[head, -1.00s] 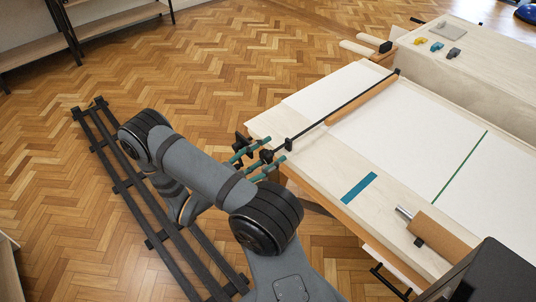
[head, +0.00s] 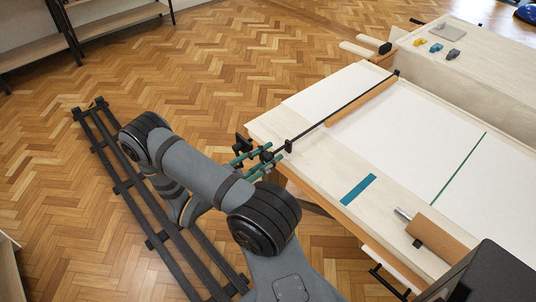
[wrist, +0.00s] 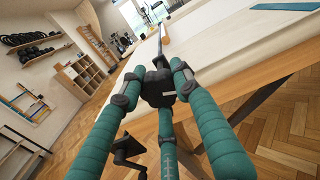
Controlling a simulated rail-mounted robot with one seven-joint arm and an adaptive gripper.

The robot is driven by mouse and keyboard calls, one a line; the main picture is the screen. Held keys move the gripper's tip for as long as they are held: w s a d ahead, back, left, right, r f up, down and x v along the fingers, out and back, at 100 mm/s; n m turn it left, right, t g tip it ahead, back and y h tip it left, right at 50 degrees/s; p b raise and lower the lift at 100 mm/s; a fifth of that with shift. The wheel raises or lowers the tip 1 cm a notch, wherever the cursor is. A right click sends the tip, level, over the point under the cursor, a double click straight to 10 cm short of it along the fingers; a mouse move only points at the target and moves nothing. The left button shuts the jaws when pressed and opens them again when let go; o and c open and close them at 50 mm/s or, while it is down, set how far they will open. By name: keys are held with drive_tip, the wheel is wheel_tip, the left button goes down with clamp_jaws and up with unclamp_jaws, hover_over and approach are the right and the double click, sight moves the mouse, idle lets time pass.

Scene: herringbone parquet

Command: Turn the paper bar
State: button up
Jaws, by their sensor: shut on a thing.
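The paper bar (head: 325,122) is a thin black rod. My gripper (head: 273,157) has teal fingers and is shut on this knob. In the wrist view the fingers close around it, and the bar (wrist: 160,42) extends away behind it. The fingers hide part of the knob.
White paper (head: 400,125) covers much of the table, with a green line across it. A blue strip (head: 358,188) and a brown roll (head: 440,238) lie nearer. A black crank (wrist: 128,150) hangs beside my fingers. Open parquet lies left of the table.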

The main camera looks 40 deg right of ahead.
drive_tip(key=n, duration=0.2)
drive_tip(key=shift+r+n+p, duration=0.1)
drive_tip(key=shift+n+p, duration=0.2)
drive_tip(key=shift+p, duration=0.05)
drive_tip(key=o, duration=1.2)
drive_tip(key=shift+a, duration=0.1)
drive_tip(key=a, duration=1.2)
